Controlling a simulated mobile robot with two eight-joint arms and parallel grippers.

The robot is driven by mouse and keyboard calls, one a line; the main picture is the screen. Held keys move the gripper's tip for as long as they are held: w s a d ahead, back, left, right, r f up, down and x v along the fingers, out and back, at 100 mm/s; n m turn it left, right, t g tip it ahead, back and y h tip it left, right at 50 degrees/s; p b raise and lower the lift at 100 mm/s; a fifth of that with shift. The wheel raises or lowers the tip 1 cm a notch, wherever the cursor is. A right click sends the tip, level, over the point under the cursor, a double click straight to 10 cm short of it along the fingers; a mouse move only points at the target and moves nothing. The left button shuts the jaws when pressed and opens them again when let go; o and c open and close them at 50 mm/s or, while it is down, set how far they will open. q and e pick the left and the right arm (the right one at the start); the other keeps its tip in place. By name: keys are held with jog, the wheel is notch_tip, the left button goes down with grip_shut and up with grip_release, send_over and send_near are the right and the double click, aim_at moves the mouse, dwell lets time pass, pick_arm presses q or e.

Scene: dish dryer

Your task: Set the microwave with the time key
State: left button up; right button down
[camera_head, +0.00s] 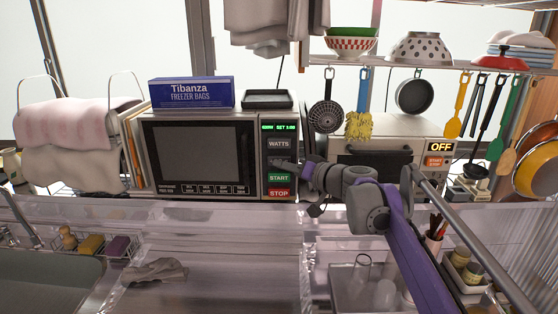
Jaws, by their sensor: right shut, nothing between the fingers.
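The microwave (150,150) stands on the counter at the left centre, with its dark door shut. Its control panel, on the right side, has a lit green display (279,128) whose small text is hard to read. Below it are a grey WATTS key (279,144), a green START key (279,178) and a red STOP key (279,193). My right gripper (287,166) is shut and empty, with its tips in front of the panel between WATTS and START. It covers most of the key there, so that label is hidden; contact cannot be told. My left gripper is out of view.
A blue freezer bag box (191,93) and a black tray (267,99) sit on the microwave. Right of it, behind my purple right arm, is a second appliance reading OFF (440,147). Utensils hang above it. A grey cloth (156,270) lies on the front counter.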

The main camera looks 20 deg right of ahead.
jog(key=shift+w+d+p, duration=0.35)
jog(key=shift+w+p, duration=0.1)
jog(key=shift+w, duration=0.25)
dwell(1.1)
jog(key=shift+s, duration=0.1)
jog(key=shift+s+a, duration=0.3)
jog(key=shift+s, duration=0.25)
jog(key=shift+s+a, duration=0.25)
jog(key=shift+s, duration=0.25)
jog(key=shift+s, duration=0.1)
jog(key=s, duration=0.1)
jog(key=s+a, duration=0.1)
jog(key=s, duration=0.1)
jog(key=s+a+p, duration=0.1)
jog(key=shift+s+a, duration=0.1)
jog(key=shift+s, duration=0.05)
dwell(0.7)
